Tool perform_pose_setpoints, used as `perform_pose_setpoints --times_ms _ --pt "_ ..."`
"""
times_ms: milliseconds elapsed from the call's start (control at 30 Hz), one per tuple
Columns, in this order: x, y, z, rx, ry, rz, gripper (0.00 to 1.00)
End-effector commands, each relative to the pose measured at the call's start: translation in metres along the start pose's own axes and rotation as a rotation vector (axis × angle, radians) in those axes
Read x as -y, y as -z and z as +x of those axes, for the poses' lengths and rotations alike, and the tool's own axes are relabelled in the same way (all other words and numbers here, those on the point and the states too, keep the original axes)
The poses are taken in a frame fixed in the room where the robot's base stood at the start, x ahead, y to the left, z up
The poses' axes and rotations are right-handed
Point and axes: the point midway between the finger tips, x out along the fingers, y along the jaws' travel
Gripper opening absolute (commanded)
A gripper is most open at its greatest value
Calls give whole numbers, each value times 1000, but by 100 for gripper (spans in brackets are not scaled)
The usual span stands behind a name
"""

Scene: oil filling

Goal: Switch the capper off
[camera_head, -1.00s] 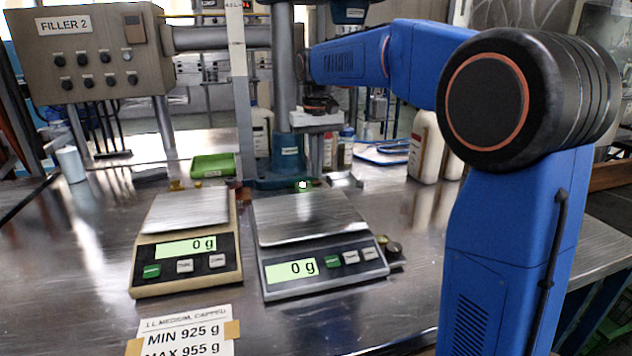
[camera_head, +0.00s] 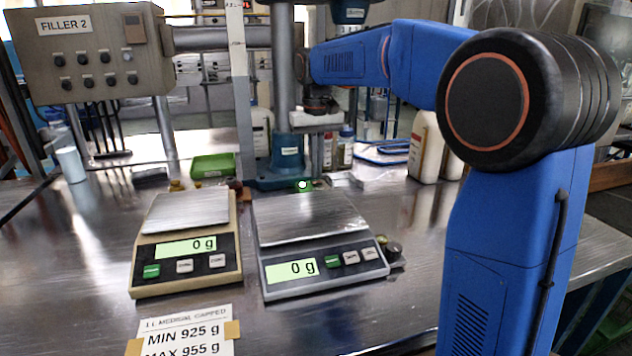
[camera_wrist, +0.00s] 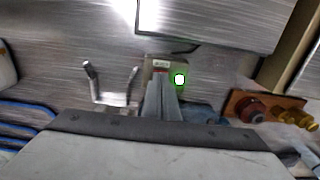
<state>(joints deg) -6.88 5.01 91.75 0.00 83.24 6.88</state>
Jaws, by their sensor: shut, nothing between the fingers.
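The capper's blue column (camera_head: 288,145) stands behind the two scales, with its head (camera_head: 350,10) at the top edge. A small switch box sits at its base, with a bright white spot ringed in green (camera_head: 303,184). In the wrist view, the pale switch box (camera_wrist: 158,62) shows a red patch at left and the green-ringed white spot at right. My gripper (camera_wrist: 160,80) is shut and empty, its fingertips over or against the box's left part. Contact cannot be told. In the head view, my gripper hangs just right of the column, its fingertips hard to make out.
Two scales, beige (camera_head: 187,240) and grey (camera_head: 315,240), both reading 0 g, stand in front. A forked metal bracket (camera_wrist: 112,98) is left of my fingers in the wrist view. A green tray (camera_head: 213,166) and white bottles (camera_head: 425,145) stand nearby.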

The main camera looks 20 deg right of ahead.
Motion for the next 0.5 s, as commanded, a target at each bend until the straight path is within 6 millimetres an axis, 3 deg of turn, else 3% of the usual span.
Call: perform_pose_setpoints --times_ms 500 --pt "0 0 5 0 0 0 0"
